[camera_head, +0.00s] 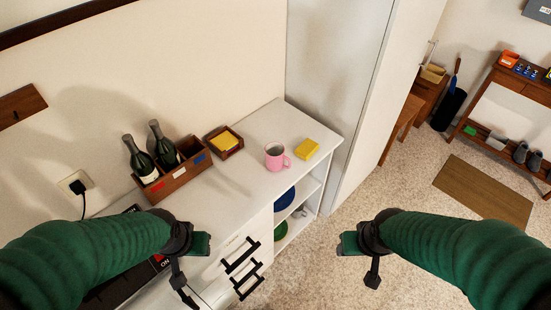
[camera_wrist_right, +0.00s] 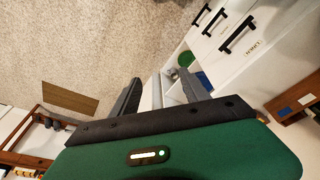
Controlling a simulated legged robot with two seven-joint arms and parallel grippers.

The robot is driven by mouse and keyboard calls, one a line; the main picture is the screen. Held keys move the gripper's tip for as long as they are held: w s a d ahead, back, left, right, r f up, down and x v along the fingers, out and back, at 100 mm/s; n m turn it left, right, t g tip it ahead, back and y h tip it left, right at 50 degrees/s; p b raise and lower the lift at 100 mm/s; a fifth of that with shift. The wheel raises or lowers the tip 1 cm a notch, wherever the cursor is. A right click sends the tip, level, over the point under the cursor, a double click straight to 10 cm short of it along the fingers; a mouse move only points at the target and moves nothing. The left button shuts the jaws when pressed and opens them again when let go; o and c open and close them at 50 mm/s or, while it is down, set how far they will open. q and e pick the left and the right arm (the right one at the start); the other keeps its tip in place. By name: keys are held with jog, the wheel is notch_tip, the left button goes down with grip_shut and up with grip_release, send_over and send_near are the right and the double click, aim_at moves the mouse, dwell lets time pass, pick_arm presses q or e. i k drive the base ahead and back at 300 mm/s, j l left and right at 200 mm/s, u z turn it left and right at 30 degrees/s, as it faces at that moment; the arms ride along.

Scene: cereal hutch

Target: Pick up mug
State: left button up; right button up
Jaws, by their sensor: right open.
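A pink mug (camera_head: 275,156) stands upright on the white counter (camera_head: 262,124) in the head view, its handle toward the right. My right gripper (camera_head: 350,245) is out over the floor, right of the counter and well apart from the mug. In the right wrist view its two dark fingers (camera_wrist_right: 161,82) are spread, with nothing seen held between them. I cannot make out the mug in that view. My left gripper (camera_head: 190,258) is in front of the counter's left part, apart from the mug; its jaw opening cannot be made out.
A yellow sponge-like block (camera_head: 307,148) lies right of the mug. A small wooden tray (camera_head: 224,142) and a wooden box with dark bottles (camera_head: 172,170) stand left. Open shelves (camera_head: 302,189) hold dishes below. A tall white cabinet (camera_head: 350,80) stands beyond the counter's right end.

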aim_at(274, 150)
jog(key=i+l+u, duration=0.1)
jog(key=u, duration=0.4)
jog(key=l+u, duration=0.15)
jog(key=u, duration=0.3)
jog(key=i+l+u, duration=0.1)
jog(key=u, duration=0.4)
jog(key=l+u, duration=0.25)
jog(key=u, duration=0.25)
